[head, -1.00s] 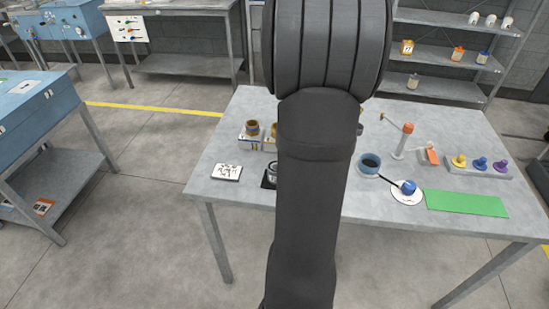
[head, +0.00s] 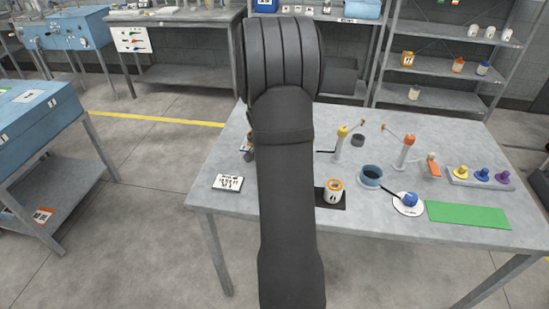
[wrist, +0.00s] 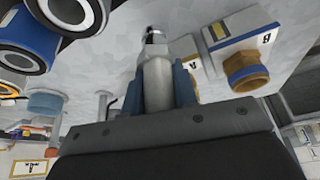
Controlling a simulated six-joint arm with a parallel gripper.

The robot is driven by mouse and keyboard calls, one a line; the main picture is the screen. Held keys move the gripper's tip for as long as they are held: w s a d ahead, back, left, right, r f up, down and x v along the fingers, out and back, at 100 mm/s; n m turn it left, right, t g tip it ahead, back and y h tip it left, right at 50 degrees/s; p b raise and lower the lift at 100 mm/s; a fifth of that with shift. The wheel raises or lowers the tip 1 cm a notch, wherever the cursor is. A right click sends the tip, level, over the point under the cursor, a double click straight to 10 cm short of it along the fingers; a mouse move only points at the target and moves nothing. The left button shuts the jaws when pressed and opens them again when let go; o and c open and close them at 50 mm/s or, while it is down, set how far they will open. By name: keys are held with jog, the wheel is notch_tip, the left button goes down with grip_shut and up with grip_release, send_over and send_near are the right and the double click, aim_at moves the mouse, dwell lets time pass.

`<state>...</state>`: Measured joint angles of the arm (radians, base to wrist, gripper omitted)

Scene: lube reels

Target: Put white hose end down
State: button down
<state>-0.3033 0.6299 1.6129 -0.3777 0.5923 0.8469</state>
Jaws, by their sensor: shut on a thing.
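In the wrist view, my gripper (wrist: 157,85) has its blue fingers closed around the white hose end (wrist: 157,88), a pale cylinder with a shiny metal tip pointing away from the gripper. Beside it is a white block (wrist: 238,30) with a brass-coloured fitting (wrist: 245,72). The hose end appears apart from that block, though its height above the table is hard to tell. In the head view, my arm hides the gripper and the hose end.
On the table (head: 225,205) are a white pot with an orange rim (head: 334,196), a yellow-topped post (head: 339,147), an orange-topped post (head: 405,152), a blue cup (head: 370,176), a green mat (head: 467,215) and a white card (head: 228,182).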

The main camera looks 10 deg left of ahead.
jog(key=shift+f, duration=1.1)
jog(key=shift+f, duration=0.2)
jog(key=c, duration=1.1)
grip_release()
jog(key=shift+c, duration=0.2)
jog(key=v, duration=1.2)
jog(key=shift+r, duration=0.2)
jog(key=shift+f, duration=0.15)
